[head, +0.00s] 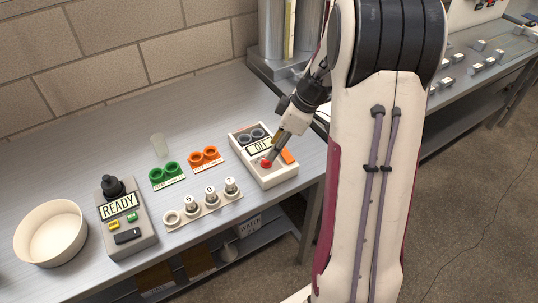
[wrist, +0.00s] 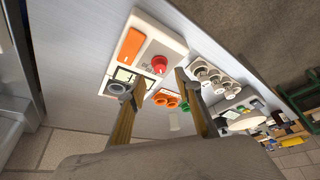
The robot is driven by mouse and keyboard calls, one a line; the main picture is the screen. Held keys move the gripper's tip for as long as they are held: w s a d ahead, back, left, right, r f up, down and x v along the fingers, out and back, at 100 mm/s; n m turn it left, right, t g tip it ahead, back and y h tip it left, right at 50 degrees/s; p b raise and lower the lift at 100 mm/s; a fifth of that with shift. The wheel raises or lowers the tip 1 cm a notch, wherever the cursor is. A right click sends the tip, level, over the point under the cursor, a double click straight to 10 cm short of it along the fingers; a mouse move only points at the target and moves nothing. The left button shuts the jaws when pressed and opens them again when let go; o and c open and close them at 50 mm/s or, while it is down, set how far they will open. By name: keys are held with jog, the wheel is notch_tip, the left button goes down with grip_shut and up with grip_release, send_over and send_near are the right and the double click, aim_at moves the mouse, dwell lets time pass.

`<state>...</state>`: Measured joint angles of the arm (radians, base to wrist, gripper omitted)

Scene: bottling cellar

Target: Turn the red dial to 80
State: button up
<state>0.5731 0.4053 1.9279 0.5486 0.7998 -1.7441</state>
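The red dial (head: 265,163) is a small round knob on the near end of a white box (head: 282,178) that has a display reading OFF. In the wrist view the red dial (wrist: 159,65) shows beyond the fingertips, between their lines. My gripper (head: 274,154) points down at the box, its tips close to the dial and partly in front of it. In the wrist view my gripper (wrist: 157,84) is open, its two fingers apart with nothing between them. I cannot tell whether they touch the dial. Small marks beside it are too small to read.
The box also carries an orange bar (head: 288,156) and dark round sockets. Left of it are orange rings (head: 204,158), green rings (head: 164,174), a rack of numbered pegs (head: 205,208), a READY box (head: 127,228) and a white bowl (head: 50,233). A brick wall stands behind.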

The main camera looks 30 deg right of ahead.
aim_at(266, 161)
jog(key=shift+x, duration=2.5)
grip_shut()
